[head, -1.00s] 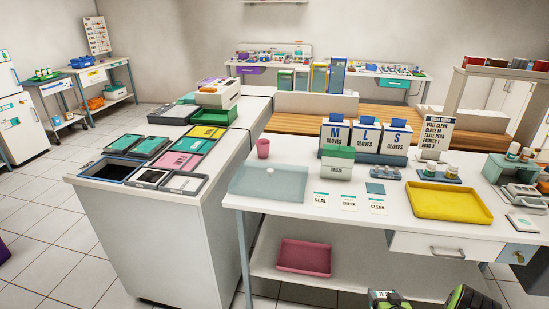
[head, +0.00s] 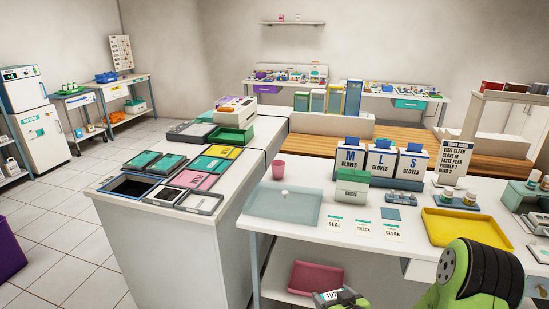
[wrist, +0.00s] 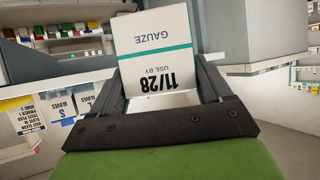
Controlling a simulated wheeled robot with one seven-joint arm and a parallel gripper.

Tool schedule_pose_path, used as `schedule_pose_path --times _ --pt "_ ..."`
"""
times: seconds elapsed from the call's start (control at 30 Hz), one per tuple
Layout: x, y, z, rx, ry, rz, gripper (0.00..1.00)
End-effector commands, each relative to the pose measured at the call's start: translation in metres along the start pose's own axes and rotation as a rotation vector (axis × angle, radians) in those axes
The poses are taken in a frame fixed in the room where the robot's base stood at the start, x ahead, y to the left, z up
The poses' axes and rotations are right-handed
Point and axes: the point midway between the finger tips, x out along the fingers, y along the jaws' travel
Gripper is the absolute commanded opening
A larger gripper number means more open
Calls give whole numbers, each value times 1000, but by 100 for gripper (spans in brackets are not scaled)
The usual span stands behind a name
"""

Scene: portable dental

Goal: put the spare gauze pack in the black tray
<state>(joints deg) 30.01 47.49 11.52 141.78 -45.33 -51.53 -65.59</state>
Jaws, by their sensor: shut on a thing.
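My gripper (wrist: 172,100) is shut on a white gauze pack (wrist: 155,48) with a teal stripe, marked GAUZE and USE BY 11/28. The pack stands out between the fingers, its print upside down in the wrist view. In the head view the pack (head: 327,296) and my gripper (head: 343,298) show at the bottom edge, low in front of the table. An open tray with a black inside (head: 128,186) sits at the near left end of the white counter, well to the left of and beyond my gripper. It looks empty.
Lidded and coloured trays (head: 193,180) crowd around the black one. A green tray (head: 232,137) stands farther back. The table (head: 300,232) holds a clear teal tray (head: 285,207), a gauze box (head: 352,190), glove boxes (head: 381,160) and a yellow tray (head: 463,227). Floor at left is open.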

Motion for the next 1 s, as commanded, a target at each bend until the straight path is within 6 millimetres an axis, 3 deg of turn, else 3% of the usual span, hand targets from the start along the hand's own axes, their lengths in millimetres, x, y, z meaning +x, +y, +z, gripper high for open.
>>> schedule_pose_path --times 0.6,1.0 --pt "-37 -5 -42 97 0 187 49" --pt "-42 -4 -44 119 2 217 49"
